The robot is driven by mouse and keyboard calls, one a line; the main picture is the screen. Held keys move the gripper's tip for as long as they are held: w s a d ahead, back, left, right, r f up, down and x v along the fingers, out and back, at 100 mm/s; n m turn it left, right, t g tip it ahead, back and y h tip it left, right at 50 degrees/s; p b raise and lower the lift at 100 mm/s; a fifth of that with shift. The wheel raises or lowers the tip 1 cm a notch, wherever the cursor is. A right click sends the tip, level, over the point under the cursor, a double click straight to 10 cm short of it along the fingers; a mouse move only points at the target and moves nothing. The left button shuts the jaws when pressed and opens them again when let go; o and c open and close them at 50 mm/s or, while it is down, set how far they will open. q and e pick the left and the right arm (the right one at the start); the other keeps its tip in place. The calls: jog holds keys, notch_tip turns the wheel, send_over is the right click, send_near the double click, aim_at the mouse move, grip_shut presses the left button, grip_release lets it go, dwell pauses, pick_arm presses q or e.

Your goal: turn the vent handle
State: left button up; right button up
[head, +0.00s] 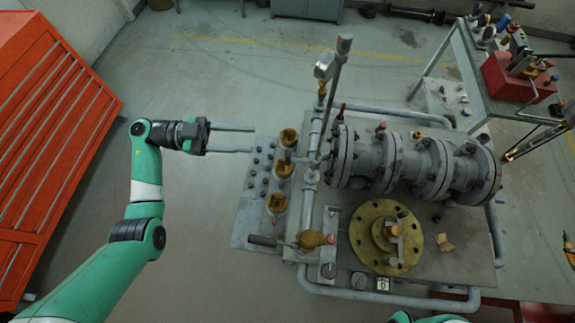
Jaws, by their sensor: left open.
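My left gripper (251,139) is open and empty. Its two long grey fingers point right, at the left side of the valve rig and apart from it. A grey upright pipe (311,180) with a tall rod and a gauge (325,65) stands right of the fingertips. A small red handle (341,110) shows near its upper part. A brass fitting with a lever (311,239) sits lower on the rig. I cannot tell which of these is the vent handle. Of my right arm only a green part shows at the bottom edge; its gripper is out of view.
Grey flanged valve body (375,160) and a round brass flange (386,236) fill the rig's middle. Several brass fittings (284,166) stand on the left plate. An orange cabinet (45,140) is at left. A bench with a red box (515,80) is at upper right.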

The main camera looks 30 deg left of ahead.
aim_at(288, 164)
pick_arm(q)
jog(key=shift+n+g, duration=0.3)
jog(key=shift+g, duration=0.3)
jog(key=d+f, duration=0.1)
jog(key=d, duration=0.2)
jog(key=w+d+f, duration=0.1)
jog(key=d, duration=0.3)
jog(key=w+d+f, duration=0.1)
jog(key=d, duration=0.2)
jog(key=shift+w+d, duration=0.15)
jog(key=shift+d, duration=0.25)
jog(key=shift+c, duration=0.3)
grip_shut()
